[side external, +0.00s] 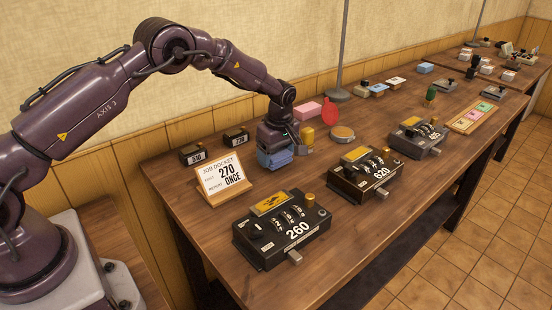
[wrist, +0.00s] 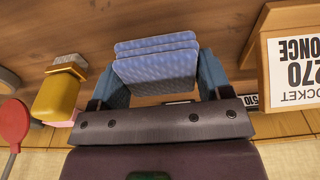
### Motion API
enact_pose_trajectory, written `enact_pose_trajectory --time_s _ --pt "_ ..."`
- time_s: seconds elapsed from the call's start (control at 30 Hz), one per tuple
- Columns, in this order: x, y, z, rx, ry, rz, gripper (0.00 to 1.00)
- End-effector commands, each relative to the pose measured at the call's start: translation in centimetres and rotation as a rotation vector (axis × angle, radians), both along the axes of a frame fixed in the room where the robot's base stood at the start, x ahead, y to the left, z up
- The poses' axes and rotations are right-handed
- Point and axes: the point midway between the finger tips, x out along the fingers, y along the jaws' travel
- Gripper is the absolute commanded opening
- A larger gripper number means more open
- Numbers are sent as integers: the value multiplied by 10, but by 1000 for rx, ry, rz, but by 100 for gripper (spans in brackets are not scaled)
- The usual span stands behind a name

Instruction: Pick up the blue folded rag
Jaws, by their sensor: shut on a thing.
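The blue folded rag (wrist: 155,62) shows in the wrist view as several stacked, textured layers between my two blue fingers. My gripper (wrist: 157,75) is shut on it. In the side external view the rag (side external: 275,158) sits under my gripper (side external: 275,148), close to the table top. I cannot tell whether it touches the wood. The fingers hide the rag's two ends.
A job docket stand (side external: 223,178) reading 270 ONCE is left of my gripper. A yellow cylinder (side external: 307,138) stands close on the right. Presses marked 260 (side external: 283,232) and 620 (side external: 365,175) stand in front. Small dark blocks (side external: 192,154) lie behind. A wooden table (side external: 205,255) bears them.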

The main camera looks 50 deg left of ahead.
Motion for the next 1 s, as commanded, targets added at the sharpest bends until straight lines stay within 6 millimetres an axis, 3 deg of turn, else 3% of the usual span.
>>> enact_pose_trajectory --time_s 0.17,0.4,0.7,1.0 --pt "-14 -3 30 0 -1 0 49" --pt "-57 -9 78 -1 -2 0 49" --pt "-112 -17 101 -1 -1 0 49" --pt "-137 -21 111 0 -1 1 49"
